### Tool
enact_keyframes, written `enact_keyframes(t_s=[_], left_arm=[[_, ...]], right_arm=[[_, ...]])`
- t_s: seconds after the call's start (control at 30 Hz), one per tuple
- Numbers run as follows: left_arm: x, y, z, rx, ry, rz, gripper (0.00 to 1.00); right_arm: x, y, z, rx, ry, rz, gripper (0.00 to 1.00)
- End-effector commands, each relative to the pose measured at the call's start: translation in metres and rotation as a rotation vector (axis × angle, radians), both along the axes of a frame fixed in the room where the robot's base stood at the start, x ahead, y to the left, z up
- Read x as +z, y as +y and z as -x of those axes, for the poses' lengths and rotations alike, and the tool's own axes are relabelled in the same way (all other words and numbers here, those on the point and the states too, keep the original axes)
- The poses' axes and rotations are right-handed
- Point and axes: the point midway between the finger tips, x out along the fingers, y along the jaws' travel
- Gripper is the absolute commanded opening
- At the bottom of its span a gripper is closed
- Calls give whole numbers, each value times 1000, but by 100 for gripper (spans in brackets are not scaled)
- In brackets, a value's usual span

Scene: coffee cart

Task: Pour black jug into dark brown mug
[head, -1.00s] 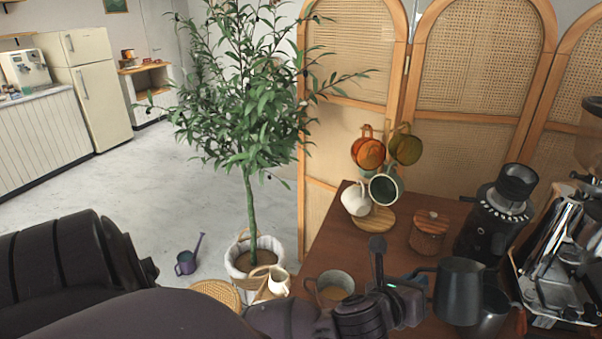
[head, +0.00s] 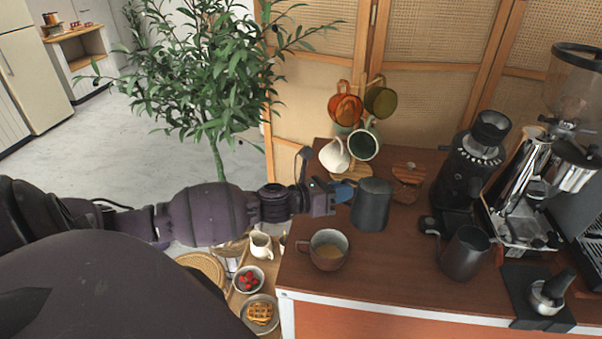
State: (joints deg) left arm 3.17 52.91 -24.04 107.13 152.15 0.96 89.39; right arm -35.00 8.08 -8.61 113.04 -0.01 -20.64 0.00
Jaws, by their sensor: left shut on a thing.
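The black jug (head: 371,208) is upright in the head view, its near side facing me. My left gripper (head: 342,194) reaches in from the left and is shut on it at its left side; the fingers are partly hidden. The dark brown mug (head: 328,262) stands upright on the cart top near its left front edge, below and left of the jug in the picture. The jug's contents cannot be seen. My right gripper is not in view.
A second dark jug (head: 465,254) stands on the wooden cart top (head: 400,280) at right, near the grinder (head: 468,165) and espresso machine (head: 520,205). Behind the held jug are hanging mugs (head: 364,144) and a wooden jar (head: 407,182). The front middle of the cart is clear.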

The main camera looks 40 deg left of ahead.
Motion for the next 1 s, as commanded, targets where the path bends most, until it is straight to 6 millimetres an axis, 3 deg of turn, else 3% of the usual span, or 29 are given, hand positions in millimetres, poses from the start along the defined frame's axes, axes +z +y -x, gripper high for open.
enact_keyframes(t_s=[0.5,0.8,1.0], left_arm=[[5,84,18,-343,-136,-41,0],[9,102,27,-419,-169,-62,0],[12,101,27,-434,-194,-210,0]], right_arm=[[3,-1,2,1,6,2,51],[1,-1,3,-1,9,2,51],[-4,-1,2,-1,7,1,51]])
